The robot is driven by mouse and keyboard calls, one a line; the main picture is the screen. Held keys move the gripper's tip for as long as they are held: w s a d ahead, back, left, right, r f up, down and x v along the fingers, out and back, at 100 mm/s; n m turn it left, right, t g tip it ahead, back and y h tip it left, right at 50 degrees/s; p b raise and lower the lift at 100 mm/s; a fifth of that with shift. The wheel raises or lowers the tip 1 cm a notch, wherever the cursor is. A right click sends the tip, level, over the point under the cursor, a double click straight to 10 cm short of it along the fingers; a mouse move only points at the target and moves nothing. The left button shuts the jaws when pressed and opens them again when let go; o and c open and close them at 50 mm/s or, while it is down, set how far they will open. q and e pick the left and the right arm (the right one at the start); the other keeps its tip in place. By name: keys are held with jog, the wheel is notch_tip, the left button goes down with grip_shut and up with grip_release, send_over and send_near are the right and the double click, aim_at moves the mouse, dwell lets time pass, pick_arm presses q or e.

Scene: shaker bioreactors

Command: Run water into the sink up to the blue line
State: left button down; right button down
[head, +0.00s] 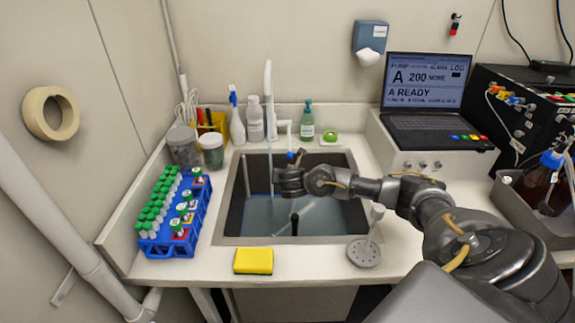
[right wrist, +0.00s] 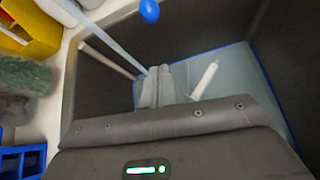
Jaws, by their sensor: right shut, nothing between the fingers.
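The sink (head: 232,224) is a dark basin set in the white counter, with grey-blue water (head: 318,218) in it. The tall pale faucet (head: 267,78) stands behind it, and a thin pale stream (head: 271,178) comes down into the basin. A blue-tipped tap handle (head: 290,156) is at the back; a blue knob also shows in the right wrist view (right wrist: 149,10). The blue line (right wrist: 268,88) runs along the basin walls, close to the water's edge. My right gripper (head: 278,181) is shut and empty over the basin, in front of the handle; its fingers (right wrist: 164,86) show from the wrist. My left gripper is out of view.
A blue rack (head: 180,238) of green-capped tubes stands left, a yellow sponge (head: 253,261) in front. Bottles and jars line the back. A laptop (head: 424,95) stands right. A round perforated piece (head: 364,253) sits at front right. A pale slim object (right wrist: 205,80) is in the basin.

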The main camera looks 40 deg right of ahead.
jog(key=w+d+p, duration=0.3)
jog(key=w+d, duration=0.1)
jog(key=w, duration=0.1)
jog(key=shift+r, duration=0.15)
jog(key=shift+d, duration=0.1)
dwell(0.3)
